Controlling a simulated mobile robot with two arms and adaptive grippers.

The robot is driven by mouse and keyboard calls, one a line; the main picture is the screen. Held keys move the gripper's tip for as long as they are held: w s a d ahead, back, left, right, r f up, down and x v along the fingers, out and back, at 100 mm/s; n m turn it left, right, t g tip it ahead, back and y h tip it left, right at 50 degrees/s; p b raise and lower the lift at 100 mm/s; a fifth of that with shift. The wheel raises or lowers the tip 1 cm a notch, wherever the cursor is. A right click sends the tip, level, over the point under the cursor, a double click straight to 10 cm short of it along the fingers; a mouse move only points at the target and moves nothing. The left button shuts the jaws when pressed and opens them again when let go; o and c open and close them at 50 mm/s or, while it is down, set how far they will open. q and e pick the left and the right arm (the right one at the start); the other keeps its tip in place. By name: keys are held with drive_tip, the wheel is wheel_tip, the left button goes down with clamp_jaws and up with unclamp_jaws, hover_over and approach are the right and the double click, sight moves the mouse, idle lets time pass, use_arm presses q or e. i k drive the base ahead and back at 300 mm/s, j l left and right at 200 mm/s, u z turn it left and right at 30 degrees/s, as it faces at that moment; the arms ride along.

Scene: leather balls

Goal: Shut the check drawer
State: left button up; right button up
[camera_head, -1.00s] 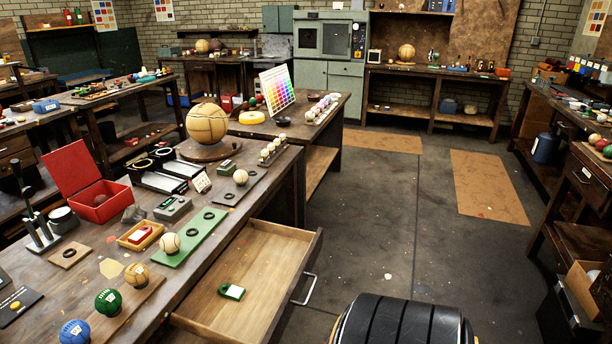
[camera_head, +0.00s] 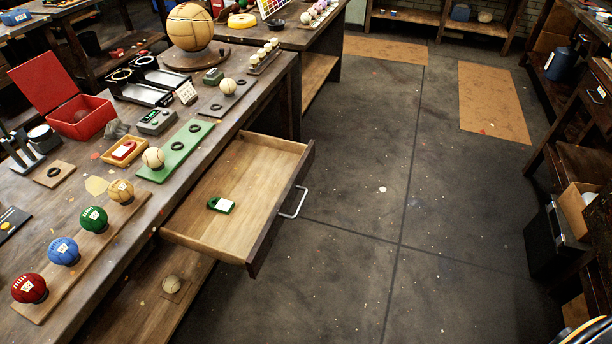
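The check drawer (camera_head: 246,180) stands pulled out from the right side of the long wooden workbench (camera_head: 226,112). It is a shallow wooden tray with a dark front panel and a metal bar handle (camera_head: 294,203) on the side facing the aisle. A small green-and-white item (camera_head: 221,205) lies on its floor; the rest of the drawer is empty. Neither of my grippers shows in the head view, and nothing touches the handle.
Red, blue, green and tan balls (camera_head: 63,251) sit on a wooden strip along the bench edge. The concrete floor (camera_head: 350,260) right of the drawer is clear. Another bench with a black bin (camera_head: 552,240) stands at right.

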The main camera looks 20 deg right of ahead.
sight(263, 175)
drive_tip(key=i+l+z, duration=0.1)
drive_tip(key=i+l, duration=0.15)
drive_tip(key=i, duration=0.3)
drive_tip(key=i+l, duration=0.2)
drive_tip(key=i, duration=0.35)
drive_tip(key=l+u, duration=0.3)
drive_tip(key=l, duration=0.45)
drive_tip(key=k, duration=0.05)
